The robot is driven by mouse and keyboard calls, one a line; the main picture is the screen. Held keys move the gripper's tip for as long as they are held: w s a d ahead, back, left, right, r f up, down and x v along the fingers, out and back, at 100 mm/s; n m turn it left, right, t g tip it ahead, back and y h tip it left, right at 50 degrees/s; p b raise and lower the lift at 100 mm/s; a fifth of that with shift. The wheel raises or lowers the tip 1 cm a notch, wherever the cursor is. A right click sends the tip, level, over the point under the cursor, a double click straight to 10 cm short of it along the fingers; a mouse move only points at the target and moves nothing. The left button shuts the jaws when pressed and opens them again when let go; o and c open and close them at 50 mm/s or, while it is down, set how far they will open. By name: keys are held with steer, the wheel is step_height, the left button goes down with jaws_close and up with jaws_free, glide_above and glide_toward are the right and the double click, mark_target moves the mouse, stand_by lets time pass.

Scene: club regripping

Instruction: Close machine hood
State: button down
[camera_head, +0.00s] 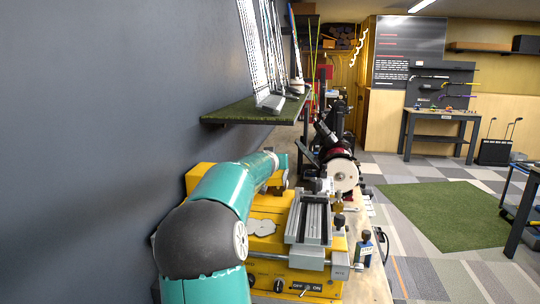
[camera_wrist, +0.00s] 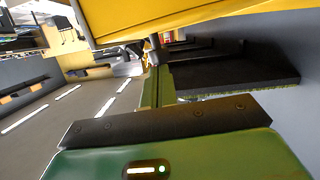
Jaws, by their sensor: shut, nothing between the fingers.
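The yellow machine (camera_head: 265,240) stands on the bench in the head view, with an OFF/ON switch panel on its front. A yellow part that looks like its hood (camera_head: 199,177) shows at the back left, partly hidden by my teal arm; I cannot tell how far open it is. In the wrist view a large yellow panel (camera_wrist: 190,14), likely the hood, crosses the top at a tilt. My gripper (camera_wrist: 154,50) is shut and empty, its tip close under the panel's lower edge; I cannot tell if they touch. In the head view my arm hides the fingers.
A grey vise-like fixture (camera_head: 311,218) sits on the machine's right side. A grinder-like tool with a pale wheel (camera_head: 343,174) stands behind it. A shelf (camera_head: 255,110) with clubs juts from the left wall above my arm. Open floor lies to the right.

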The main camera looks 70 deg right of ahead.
steer(key=shift+s+f+m, duration=0.3)
steer(key=shift+f+m, duration=0.1)
steer(key=shift+f, duration=0.1)
steer(key=shift+r, duration=0.1)
stand_by(0.3)
